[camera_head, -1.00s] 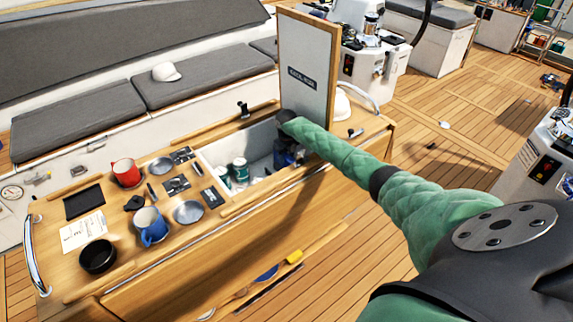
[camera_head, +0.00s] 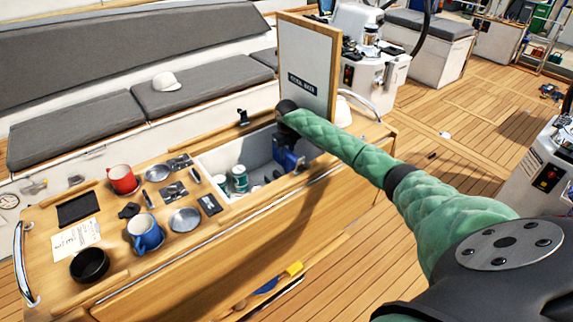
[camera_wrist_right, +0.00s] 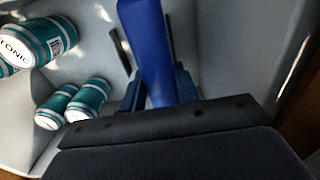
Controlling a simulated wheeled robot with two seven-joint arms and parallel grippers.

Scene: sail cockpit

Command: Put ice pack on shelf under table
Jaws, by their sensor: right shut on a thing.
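The ice pack (camera_wrist_right: 147,45) is a blue slab, and my right gripper (camera_wrist_right: 155,95) is shut on it in the right wrist view. In the head view my right arm reaches from the lower right to the open cool box (camera_head: 212,163) in the table top (camera_head: 110,280). The blue ice pack (camera_head: 291,160) shows below the wrist there, at the right end of the box. My fingertips are mostly hidden in the head view. My left gripper is not in view.
Teal cans (camera_head: 238,178) stand or lie in the box. Its lid (camera_head: 308,75) stands open behind my wrist. A red mug (camera_head: 122,180), blue mug (camera_head: 146,233), black bowl (camera_head: 90,265) and plates are on the table's left. A yellow-handled item (camera_head: 293,268) lies below the front edge.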

